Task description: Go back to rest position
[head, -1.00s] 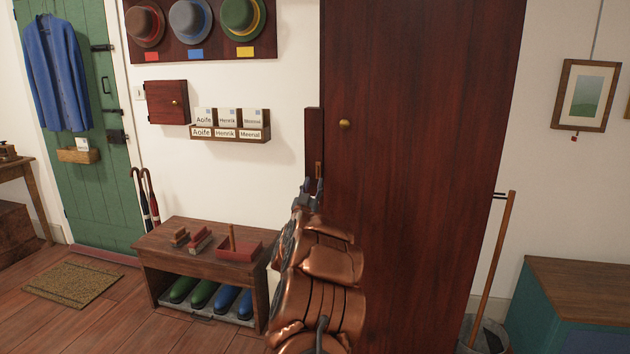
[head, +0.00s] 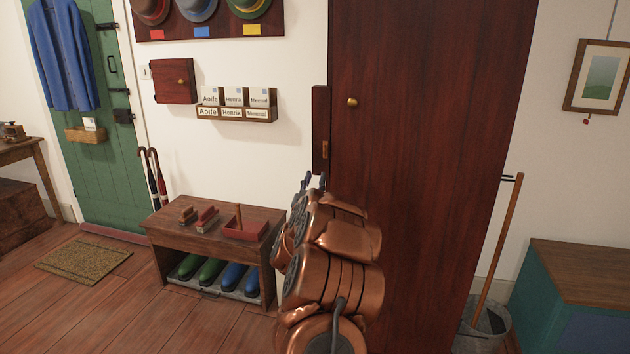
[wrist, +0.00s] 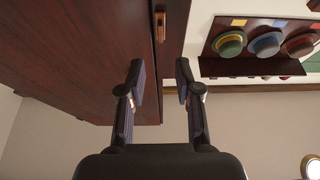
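My copper-coloured arm rises at the middle of the head view, in front of the tall dark-red wooden cabinet (head: 425,130). My gripper (head: 314,182) is at its top end, small and partly hidden by the arm. In the wrist view my gripper (wrist: 160,82) shows two dark fingers standing apart with nothing between them. The cabinet also fills the left of the wrist view (wrist: 80,60). A small wooden piece (wrist: 160,27) on the cabinet's edge lies beyond the fingertips, apart from them.
A low bench (head: 165,222) with brushes and a red tray (head: 262,232) on top and boots below stands left of my arm. A letter rack (head: 237,114) hangs above it. A bucket (head: 470,338) with a broom and a teal chest (head: 540,290) are right.

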